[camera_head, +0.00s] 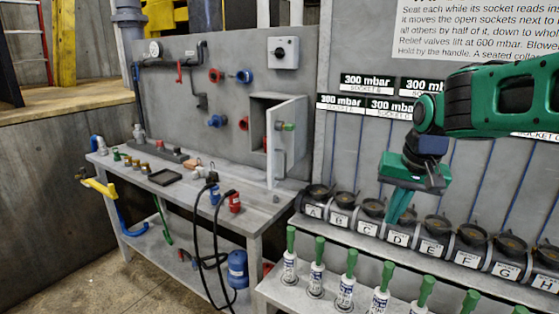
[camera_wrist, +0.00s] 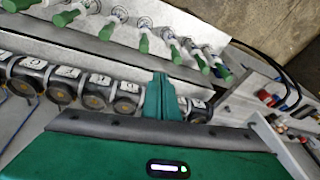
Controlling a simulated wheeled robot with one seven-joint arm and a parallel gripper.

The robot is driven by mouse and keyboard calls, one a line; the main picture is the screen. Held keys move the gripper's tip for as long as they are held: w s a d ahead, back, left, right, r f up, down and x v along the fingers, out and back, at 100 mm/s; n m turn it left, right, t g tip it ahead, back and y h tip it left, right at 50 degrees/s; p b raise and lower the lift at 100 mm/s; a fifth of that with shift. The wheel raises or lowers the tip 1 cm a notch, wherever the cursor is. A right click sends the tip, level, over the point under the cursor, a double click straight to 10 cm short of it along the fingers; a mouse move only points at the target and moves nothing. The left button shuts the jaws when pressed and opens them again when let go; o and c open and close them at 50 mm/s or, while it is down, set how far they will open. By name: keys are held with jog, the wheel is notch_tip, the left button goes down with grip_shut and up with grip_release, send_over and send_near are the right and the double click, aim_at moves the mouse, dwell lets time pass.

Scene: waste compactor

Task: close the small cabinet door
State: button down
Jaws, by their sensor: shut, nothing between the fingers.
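The small cabinet (camera_head: 258,119) is a grey box on the back wall above the workbench. Red parts show inside the cabinet. My gripper (camera_head: 399,208) is to the right of the door and apart from it, pointing down above the row of lettered sockets. Its green fingers (camera_wrist: 161,98) are together and hold nothing in the wrist view.
The lettered sockets (camera_head: 434,246) line a shelf below my gripper. Several green-handled tools (camera_head: 350,270) stand on a lower ledge in front. The workbench (camera_head: 262,210) carries small fittings, a tray (camera_head: 165,177) and black hoses (camera_head: 207,235). Open air lies between my gripper and the door.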

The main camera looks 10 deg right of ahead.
jog(key=w+a+r+t+y, duration=0.1)
jog(key=w+a+r+t, duration=0.1)
jog(key=w+a+r, duration=0.55)
jog(key=w+a+r+t+y, duration=0.2)
jog(key=w+a+r, duration=0.2)
jog(key=w+a, duration=0.65)
send_near(273, 169)
notch_tip(273, 169, down, 3)
jog(key=d, duration=0.2)
jog(key=shift+w+a+f+n, duration=0.1)
jog(key=shift+w+a+n, duration=0.05)
jog(key=shift+w+a, duration=0.55)
jog(key=shift+w+a+f+n, duration=0.15)
jog(key=shift+w+a, duration=0.3)
jog(key=shift+a, duration=0.45)
jog(key=shift+h, duration=0.3)
